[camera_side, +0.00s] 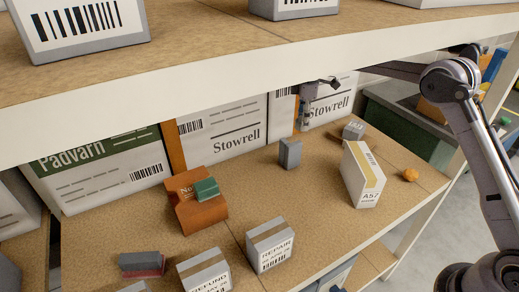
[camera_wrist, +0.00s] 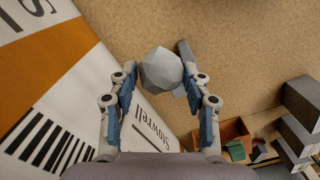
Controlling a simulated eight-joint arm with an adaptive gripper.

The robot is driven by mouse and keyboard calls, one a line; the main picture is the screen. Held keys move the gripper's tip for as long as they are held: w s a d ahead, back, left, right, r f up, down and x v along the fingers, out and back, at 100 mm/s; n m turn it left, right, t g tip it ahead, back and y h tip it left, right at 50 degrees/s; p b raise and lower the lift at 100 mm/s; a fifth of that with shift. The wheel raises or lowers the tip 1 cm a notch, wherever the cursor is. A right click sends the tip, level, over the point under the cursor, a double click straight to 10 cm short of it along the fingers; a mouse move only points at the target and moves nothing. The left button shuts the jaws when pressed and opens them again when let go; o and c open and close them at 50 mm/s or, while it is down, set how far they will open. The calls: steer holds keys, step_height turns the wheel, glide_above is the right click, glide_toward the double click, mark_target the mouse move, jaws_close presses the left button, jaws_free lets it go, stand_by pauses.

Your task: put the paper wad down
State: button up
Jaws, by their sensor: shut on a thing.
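The paper wad (camera_wrist: 160,68) is a pale grey, faceted lump in the wrist view. My gripper (camera_wrist: 159,88) is shut on it, with one blue-padded finger on each side. In the side view my gripper (camera_side: 306,112) hangs below the upper shelf's edge, in front of the white Stowrell boxes. It is above the lower shelf board (camera_side: 330,228), and the wad is too small to make out there. A grey block (camera_side: 290,153) stands on the board below my gripper. It shows partly behind the wad in the wrist view (camera_wrist: 185,52).
The upper shelf (camera_side: 230,88) overhangs the back. An orange-brown bin (camera_side: 197,215) with a green block (camera_side: 206,189), a white A57 box (camera_side: 362,175), a small grey box (camera_side: 354,130), an orange lump (camera_side: 410,175) and a REPAIR box (camera_side: 270,245) stand on the board. Bare board lies between them.

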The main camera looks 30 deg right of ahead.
steer(key=s+a+f+n, duration=0.1)
steer(key=s+a, duration=0.1)
steer(key=a, duration=1.7)
steer(key=shift+w+a+f, duration=0.1)
steer(key=shift+f, duration=2.4)
steer(key=shift+w+a+f, duration=0.1)
steer(key=shift+f, duration=2.4)
steer(key=shift+f, duration=0.15)
steer(key=o, duration=0.8)
step_height(320, 180, up, 12)
steer(key=shift+r, duration=0.2)
